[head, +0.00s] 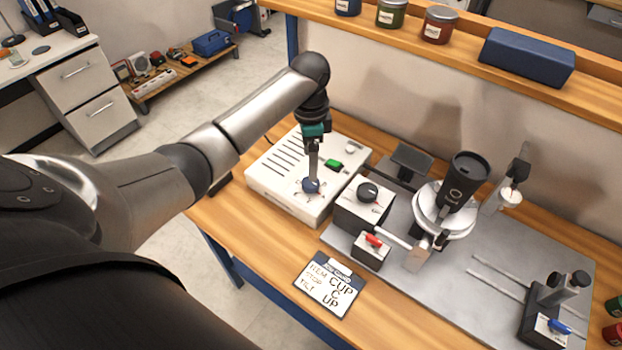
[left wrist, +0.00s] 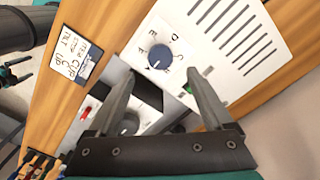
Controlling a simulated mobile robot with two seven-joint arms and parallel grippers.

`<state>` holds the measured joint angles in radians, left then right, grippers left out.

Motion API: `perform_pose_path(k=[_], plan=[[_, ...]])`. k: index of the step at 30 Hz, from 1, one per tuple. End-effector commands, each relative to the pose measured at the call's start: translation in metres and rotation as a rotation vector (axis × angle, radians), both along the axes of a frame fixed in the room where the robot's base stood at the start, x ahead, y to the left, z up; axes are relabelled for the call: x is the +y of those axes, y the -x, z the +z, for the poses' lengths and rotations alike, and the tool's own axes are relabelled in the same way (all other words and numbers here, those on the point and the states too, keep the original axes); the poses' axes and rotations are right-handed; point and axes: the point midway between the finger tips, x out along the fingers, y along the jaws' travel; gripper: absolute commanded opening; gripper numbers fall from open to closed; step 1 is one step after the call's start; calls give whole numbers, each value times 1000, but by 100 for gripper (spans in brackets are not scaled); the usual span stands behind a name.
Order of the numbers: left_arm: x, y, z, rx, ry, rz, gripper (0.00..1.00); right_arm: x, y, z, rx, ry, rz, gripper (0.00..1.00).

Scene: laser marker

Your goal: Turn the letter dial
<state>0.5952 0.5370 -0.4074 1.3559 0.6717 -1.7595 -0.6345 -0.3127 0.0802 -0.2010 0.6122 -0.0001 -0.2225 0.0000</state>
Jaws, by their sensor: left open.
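The letter dial is a dark blue round knob (head: 311,185) on top of the white control box (head: 262,178). In the left wrist view the dial (left wrist: 160,57) has black letters around it, D and E among them; a small light mark shows on its lower left edge, and its exact setting is hard to read. My left gripper (head: 312,168) points down right over the dial. In the left wrist view its fingers (left wrist: 161,72) are open, one on each side of the dial. I cannot tell whether they touch it.
A green button (head: 334,164) sits close to the dial on the box. A black-knobbed box (head: 368,191) and a red-switch box (head: 373,242) stand to the right. A black cup (head: 469,170) sits in the fixture. A card (head: 328,285) reading CUP, C, UP lies in front.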

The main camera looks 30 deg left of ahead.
Motion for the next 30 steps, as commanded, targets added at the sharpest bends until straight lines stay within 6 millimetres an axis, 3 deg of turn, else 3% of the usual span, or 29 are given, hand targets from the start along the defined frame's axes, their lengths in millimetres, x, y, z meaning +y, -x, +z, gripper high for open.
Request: perform_pose_path(k=[1, 6, 12, 24, 30], plan=[[0, 1, -14, 4, 0, 1, 84, 0, -3, -4, -4, 0, 0, 100], [0, 1, -47, 4, 0, 0, 84, 1, -14, -9, -23, -2, 0, 100], [-1, 1, -71, 2, -1, 0, 84, 1, -18, -14, -30, -3, 0, 100], [0, 0, -77, 0, -1, 0, 84, 1, -17, -15, -28, -2, -1, 100], [0, 0, -77, -1, -1, 0, 62, 0, -15, -15, -25, -2, -1, 100]])
